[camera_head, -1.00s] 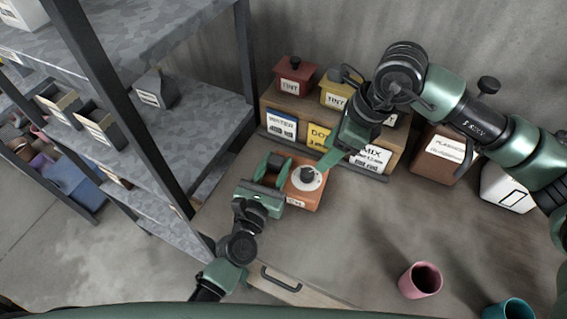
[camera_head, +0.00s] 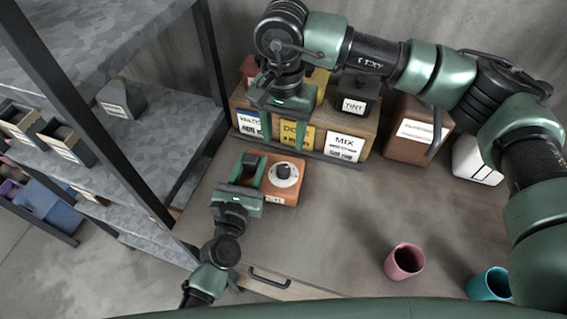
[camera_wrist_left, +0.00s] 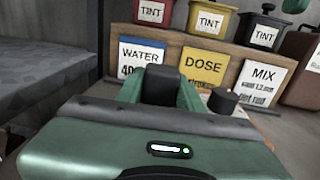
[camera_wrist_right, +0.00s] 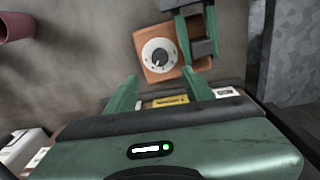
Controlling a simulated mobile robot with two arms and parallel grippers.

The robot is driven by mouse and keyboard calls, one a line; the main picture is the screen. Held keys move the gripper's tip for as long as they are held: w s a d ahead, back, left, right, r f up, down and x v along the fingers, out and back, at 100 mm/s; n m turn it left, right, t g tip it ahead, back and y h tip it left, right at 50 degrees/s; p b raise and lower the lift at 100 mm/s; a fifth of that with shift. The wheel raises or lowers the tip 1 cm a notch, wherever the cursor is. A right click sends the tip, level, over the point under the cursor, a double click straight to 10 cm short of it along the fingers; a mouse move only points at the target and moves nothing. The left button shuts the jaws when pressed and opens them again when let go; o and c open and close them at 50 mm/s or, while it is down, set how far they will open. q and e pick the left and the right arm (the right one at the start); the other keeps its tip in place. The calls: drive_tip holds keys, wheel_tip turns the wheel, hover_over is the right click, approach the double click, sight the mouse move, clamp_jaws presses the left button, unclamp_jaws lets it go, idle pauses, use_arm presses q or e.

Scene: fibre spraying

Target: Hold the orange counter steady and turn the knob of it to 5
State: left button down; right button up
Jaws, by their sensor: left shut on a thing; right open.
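The orange counter (camera_head: 289,192) sits on the table in front of the wooden crate. On its top is a white dial with a black knob (camera_head: 284,171); it also shows in the right wrist view (camera_wrist_right: 159,57). The dial marks are too small to read. My left gripper (camera_head: 251,173) is shut on the counter's dark part (camera_wrist_left: 160,84) at its left side. In the left wrist view the knob (camera_wrist_left: 222,101) stands just right of the fingers. My right gripper (camera_wrist_right: 160,92) is open and empty, raised near the crate and apart from the knob.
The wooden crate (camera_head: 373,117) with WATER, DOSE and MIX labels and tint pots stands close behind the counter. A brown canister (camera_head: 414,132) is to its right. Pink (camera_head: 404,262) and teal (camera_head: 490,284) cups stand at the front right. The middle table is clear.

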sight(283, 168)
wheel_tip(283, 168, down, 11)
drive_tip(key=shift+f, duration=0.1)
idle(0.3)
clamp_jaws()
drive_tip(key=shift+m, duration=0.4)
drive_tip(key=m, duration=0.3)
drive_tip(key=shift+m, duration=2.5)
